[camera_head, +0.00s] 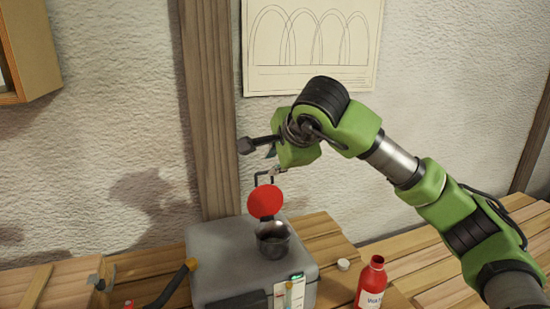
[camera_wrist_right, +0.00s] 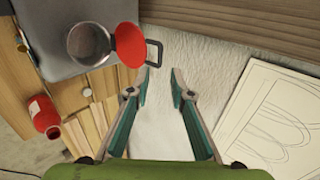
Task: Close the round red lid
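The round red lid (camera_head: 265,201) stands raised, open, at the back of a dark round filler neck (camera_head: 273,241) on top of a grey box (camera_head: 225,258). A thin dark handle loop (camera_head: 265,177) sticks up from the lid. In the right wrist view the lid (camera_wrist_right: 129,45) and its handle (camera_wrist_right: 154,53) lie left of and beyond my fingers. My right gripper (camera_wrist_right: 162,72) is open and empty, its fingertips close to the handle; I cannot tell if one touches it. In the head view the right gripper (camera_head: 271,163) is above the lid, partly hidden by the arm. My left gripper is not in view.
A red bottle (camera_head: 371,283) and a small white cap (camera_head: 343,265) stand right of the box on the wooden bench (camera_head: 410,252). A dark hose with yellow ends (camera_head: 175,285) is on the left. The wall, a wooden post (camera_head: 209,110) and a drawing (camera_head: 312,45) are behind.

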